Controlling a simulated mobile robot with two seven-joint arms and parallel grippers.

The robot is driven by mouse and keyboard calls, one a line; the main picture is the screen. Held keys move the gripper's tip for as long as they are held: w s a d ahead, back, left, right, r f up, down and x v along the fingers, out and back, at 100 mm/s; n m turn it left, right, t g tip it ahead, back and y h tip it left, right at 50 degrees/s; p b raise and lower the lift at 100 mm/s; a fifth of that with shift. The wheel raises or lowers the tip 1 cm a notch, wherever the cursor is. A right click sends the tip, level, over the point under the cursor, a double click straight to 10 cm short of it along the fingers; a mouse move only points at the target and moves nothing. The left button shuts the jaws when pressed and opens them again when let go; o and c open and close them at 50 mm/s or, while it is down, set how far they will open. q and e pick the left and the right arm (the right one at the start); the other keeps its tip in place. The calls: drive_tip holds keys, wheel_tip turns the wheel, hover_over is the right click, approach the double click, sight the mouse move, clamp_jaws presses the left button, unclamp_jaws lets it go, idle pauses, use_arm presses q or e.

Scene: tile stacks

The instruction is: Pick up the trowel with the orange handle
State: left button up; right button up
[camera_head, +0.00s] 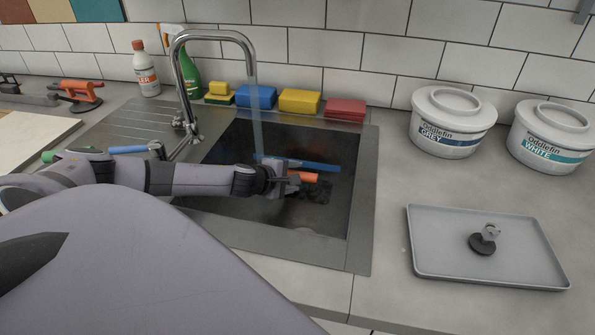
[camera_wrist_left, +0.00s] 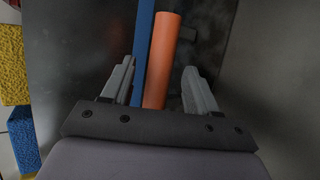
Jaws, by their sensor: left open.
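The trowel's orange handle (camera_head: 303,177) shows in the sink, just beyond my left gripper (camera_head: 287,184). In the left wrist view the orange handle (camera_wrist_left: 161,58) lies between the two open fingers of my left gripper (camera_wrist_left: 158,78), with a gap to the right finger. A blue bar (camera_wrist_left: 142,52) runs alongside the handle on its left, also between the fingers. In the head view this blue bar (camera_head: 318,166) lies just behind the handle. A dark part (camera_head: 320,190) beside the handle is hard to make out. My right gripper is not in view.
The metal sink (camera_head: 367,200) has a running tap (camera_head: 183,100) over it. Sponges in yellow (camera_head: 299,101), blue (camera_head: 257,97) and red (camera_head: 345,109) line its back edge. Two tubs, grey (camera_head: 452,140) and white (camera_head: 548,154), and a tray (camera_head: 440,262) are to the right.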

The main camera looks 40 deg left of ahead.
use_arm(q)
clamp_jaws()
drive_tip(key=shift+r, duration=0.15)
wheel_tip(320, 180, up, 18)
drive_tip(key=p, duration=0.5)
drive_tip(key=shift+f+p, duration=0.25)
drive_tip(key=shift+p, duration=0.05)
drive_tip(key=shift+r, duration=0.15)
drive_tip(key=shift+s, duration=0.1)
